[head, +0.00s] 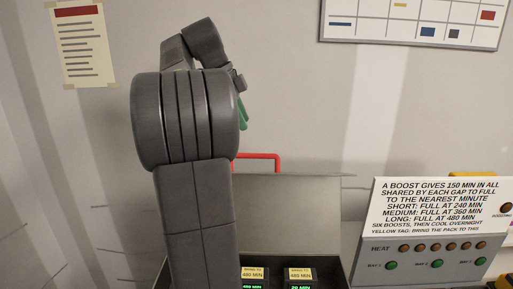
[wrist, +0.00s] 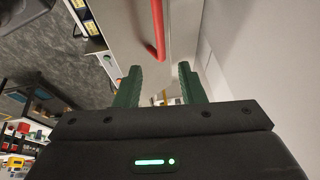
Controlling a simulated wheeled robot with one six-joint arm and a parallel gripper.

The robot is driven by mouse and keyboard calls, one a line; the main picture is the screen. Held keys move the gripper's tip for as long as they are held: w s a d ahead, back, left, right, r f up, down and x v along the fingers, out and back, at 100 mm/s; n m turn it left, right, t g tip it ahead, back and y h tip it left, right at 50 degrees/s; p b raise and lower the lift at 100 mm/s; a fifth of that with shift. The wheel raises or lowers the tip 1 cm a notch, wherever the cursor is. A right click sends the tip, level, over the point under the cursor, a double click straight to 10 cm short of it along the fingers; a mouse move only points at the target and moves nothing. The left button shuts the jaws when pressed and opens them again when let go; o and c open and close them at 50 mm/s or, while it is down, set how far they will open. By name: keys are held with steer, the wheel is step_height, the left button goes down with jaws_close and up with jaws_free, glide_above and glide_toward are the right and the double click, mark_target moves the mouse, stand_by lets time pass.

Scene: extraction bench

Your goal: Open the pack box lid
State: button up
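The pack box (head: 340,270) is at the bottom middle of the head view, partly hidden behind my arm. Its grey lid (head: 290,215) stands raised at the back, with the inside of the box showing in front of it. A red handle (head: 262,156) shows above the lid's top edge; in the wrist view the red handle (wrist: 157,28) lies beyond the fingertips. My gripper (wrist: 158,70) has its green fingers apart with nothing held between them. In the head view my gripper (head: 243,112) is mostly hidden behind my arm, above the handle.
Inside the box are two lit displays, one under a label (head: 253,272) and one under another label (head: 300,274). To the right stands a panel (head: 425,250) with lamps and a printed sign (head: 440,203). A wall chart (head: 415,22) and a notice (head: 82,40) hang behind.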

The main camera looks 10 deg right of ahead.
mark_target(256, 154)
steer(key=p+x, duration=0.1)
steer(key=x, duration=0.9)
steer(key=shift+d+f, duration=0.1)
steer(key=shift+f, duration=0.05)
jaws_close()
